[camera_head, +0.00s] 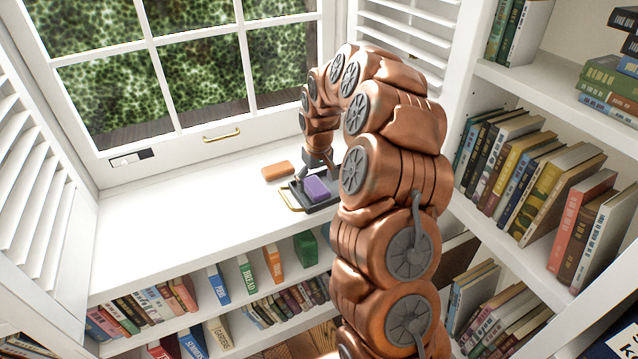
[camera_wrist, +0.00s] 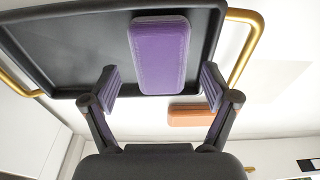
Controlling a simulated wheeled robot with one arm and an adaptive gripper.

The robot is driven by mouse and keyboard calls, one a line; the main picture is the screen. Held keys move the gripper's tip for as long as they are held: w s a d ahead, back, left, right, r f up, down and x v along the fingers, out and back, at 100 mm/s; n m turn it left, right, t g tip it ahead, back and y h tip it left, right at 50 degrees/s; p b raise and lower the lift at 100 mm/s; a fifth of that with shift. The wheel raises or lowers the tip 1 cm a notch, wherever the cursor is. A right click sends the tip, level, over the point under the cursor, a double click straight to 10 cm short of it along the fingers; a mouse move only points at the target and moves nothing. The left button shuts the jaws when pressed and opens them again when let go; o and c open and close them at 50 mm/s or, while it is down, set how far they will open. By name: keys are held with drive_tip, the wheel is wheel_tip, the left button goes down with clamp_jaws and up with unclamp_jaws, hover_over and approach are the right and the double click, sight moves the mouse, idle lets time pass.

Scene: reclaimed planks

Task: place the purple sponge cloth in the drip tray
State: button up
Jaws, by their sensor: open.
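The purple sponge cloth (camera_head: 317,188) is a small rounded block over the dark drip tray (camera_head: 322,208), which has gold handles. In the wrist view the cloth (camera_wrist: 160,55) lies against the tray's dark floor (camera_wrist: 70,50), and one end overlaps the rim. I cannot tell whether that end rests on the rim. My gripper (camera_wrist: 158,76) is open, its two fingers apart on either side of the cloth's end, with gaps showing. In the head view my gripper (camera_head: 312,172) is just above and behind the cloth, partly hidden by my arm.
An orange block (camera_head: 278,171) lies on the white sill behind the tray; it also shows in the wrist view (camera_wrist: 192,115). The sill (camera_head: 190,215) is clear to the left. A window stands behind, and bookshelves (camera_head: 520,185) stand at the right and below.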

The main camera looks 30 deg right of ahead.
sight(318, 189)
wheel_tip(318, 189, up, 10)
drive_tip(key=s, duration=0.1)
drive_tip(key=s+a+r+n, duration=0.1)
drive_tip(key=s+a+r, duration=0.1)
drive_tip(key=s+a, duration=0.4)
drive_tip(key=s+a+g, duration=0.1)
drive_tip(key=s+a, duration=0.3)
drive_tip(key=s, duration=0.6)
drive_tip(key=s+a+f+g, duration=0.1)
drive_tip(key=s+a, duration=0.3)
drive_tip(key=s, duration=0.7)
drive_tip(key=s+a+f+g, duration=0.1)
drive_tip(key=s+a, duration=0.3)
drive_tip(key=s, duration=0.6)
drive_tip(key=shift+s+a+m+g+b, duration=0.2)
drive_tip(key=shift+s+m+g+b, duration=0.1)
drive_tip(key=shift+g, duration=0.2)
drive_tip(key=shift+f, duration=0.1)
wheel_tip(318, 189, up, 15)
drive_tip(key=s+t+p, duration=0.1)
drive_tip(key=p, duration=1.2)
drive_tip(key=shift+s, duration=0.35)
